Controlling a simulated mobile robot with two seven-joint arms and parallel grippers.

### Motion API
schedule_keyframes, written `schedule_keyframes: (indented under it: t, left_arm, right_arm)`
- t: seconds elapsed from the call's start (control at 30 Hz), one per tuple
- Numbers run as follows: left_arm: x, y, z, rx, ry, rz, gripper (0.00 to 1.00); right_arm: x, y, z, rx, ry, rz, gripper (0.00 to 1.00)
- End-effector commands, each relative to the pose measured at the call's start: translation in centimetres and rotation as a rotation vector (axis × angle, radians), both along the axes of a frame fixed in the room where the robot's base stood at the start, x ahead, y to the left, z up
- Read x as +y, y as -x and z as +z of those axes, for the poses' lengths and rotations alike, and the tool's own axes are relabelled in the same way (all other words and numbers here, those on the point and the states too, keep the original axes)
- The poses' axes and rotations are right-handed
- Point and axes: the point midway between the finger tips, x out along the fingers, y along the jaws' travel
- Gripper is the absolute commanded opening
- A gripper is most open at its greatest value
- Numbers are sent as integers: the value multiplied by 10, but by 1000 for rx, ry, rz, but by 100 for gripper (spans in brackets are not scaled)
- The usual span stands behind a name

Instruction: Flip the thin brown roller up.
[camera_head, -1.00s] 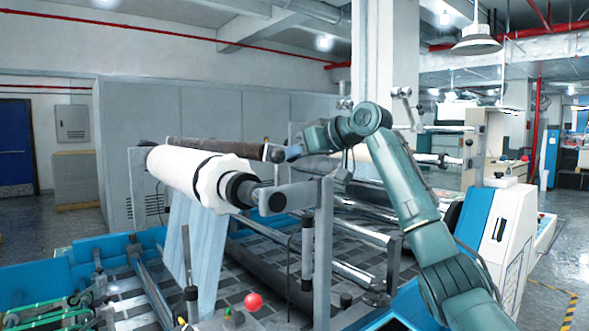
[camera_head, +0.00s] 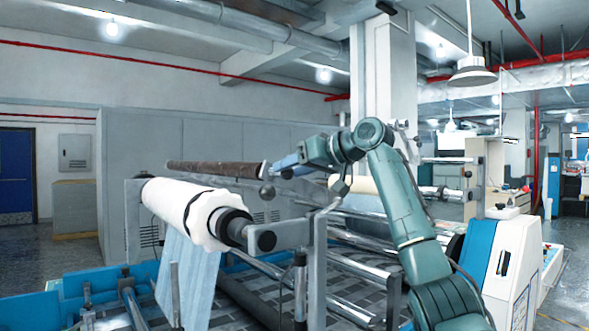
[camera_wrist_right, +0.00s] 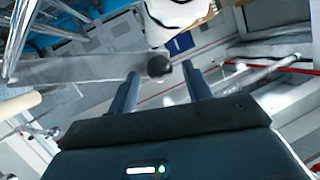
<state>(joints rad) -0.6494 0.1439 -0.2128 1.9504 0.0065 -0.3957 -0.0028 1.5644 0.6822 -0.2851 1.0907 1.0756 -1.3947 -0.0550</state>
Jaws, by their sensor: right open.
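The thin brown roller (camera_head: 215,169) lies nearly level behind and slightly above the thick white roll (camera_head: 180,205), with a visible gap between them. A dark round knob (camera_head: 267,191) sits just below its right end. My right gripper (camera_head: 275,168) is at the roller's right end, fingers pointing left; contact cannot be told. In the right wrist view the two fingers (camera_wrist_right: 160,88) are apart, with a black knob (camera_wrist_right: 158,65) on a grey bar showing between and beyond their tips. The brown roller is not clear in that view. My left gripper is not in view.
A grey bracket (camera_head: 290,235) holds the white roll's right end, below my right arm. Blue-white film (camera_head: 190,280) hangs from the roll. Another machine (camera_head: 505,250) stands at the right. The air above the brown roller is clear.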

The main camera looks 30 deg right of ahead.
Motion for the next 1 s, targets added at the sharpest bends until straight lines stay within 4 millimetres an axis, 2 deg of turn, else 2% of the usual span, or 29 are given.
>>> schedule_keyframes:
  t: [0.27,0.37,0.7,0.83,1.0]
  left_arm:
    - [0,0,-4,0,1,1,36]
    - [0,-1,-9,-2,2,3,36]
    - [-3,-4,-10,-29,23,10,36]
    - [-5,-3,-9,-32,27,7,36]
    - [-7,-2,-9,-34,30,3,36]
  right_arm:
    - [-2,6,0,2,1,1,50]
    - [-7,20,4,-1,3,1,50]
    - [-31,87,28,-1,1,0,50]
    - [-37,104,35,-1,0,0,50]
    - [-41,116,39,1,0,0,50]
